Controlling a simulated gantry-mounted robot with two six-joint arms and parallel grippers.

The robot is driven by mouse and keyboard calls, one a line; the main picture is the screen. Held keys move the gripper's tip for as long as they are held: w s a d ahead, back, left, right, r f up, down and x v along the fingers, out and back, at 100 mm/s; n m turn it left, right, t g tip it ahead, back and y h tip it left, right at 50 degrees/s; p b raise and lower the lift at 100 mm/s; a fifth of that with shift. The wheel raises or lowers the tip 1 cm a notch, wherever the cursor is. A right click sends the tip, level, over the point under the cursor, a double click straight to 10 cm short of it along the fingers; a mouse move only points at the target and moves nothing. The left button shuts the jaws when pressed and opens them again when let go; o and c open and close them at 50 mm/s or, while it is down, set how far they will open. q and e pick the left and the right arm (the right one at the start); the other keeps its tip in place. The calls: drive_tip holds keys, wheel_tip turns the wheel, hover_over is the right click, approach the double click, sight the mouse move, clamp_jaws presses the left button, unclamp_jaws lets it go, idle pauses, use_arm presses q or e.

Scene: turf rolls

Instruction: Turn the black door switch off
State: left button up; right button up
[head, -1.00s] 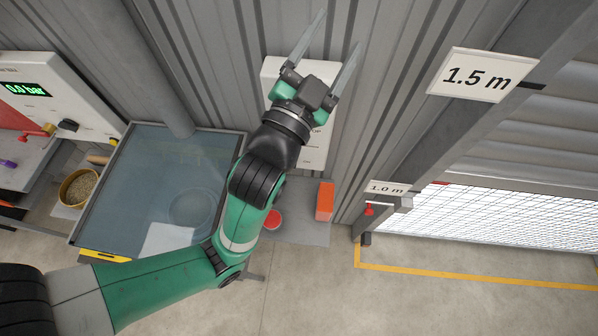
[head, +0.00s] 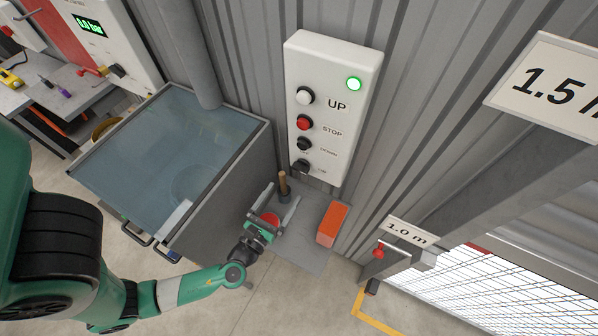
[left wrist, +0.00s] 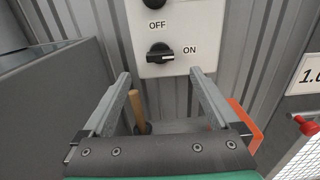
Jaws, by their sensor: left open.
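The black door switch (head: 301,165) is a rotary knob at the bottom of the white control panel (head: 318,100) on the grey corrugated wall. In the left wrist view the switch (left wrist: 160,53) has its handle lying sideways, toward the ON label at right; the OFF label is above it. My left gripper (head: 286,191) is open and empty, below the panel. In the left wrist view its fingertips (left wrist: 161,73) are spread on either side below the switch, with no visible contact. My right gripper is not in view.
A glass-topped tank (head: 225,165) stands left of my gripper. A wooden-handled tool (head: 283,183) and an orange block (head: 331,223) are below the panel.

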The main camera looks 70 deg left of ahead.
sight(299, 171)
use_arm(q)
drive_tip(key=x, duration=0.9)
drive_tip(key=shift+w+a, duration=0.25)
drive_tip(key=c, duration=1.4)
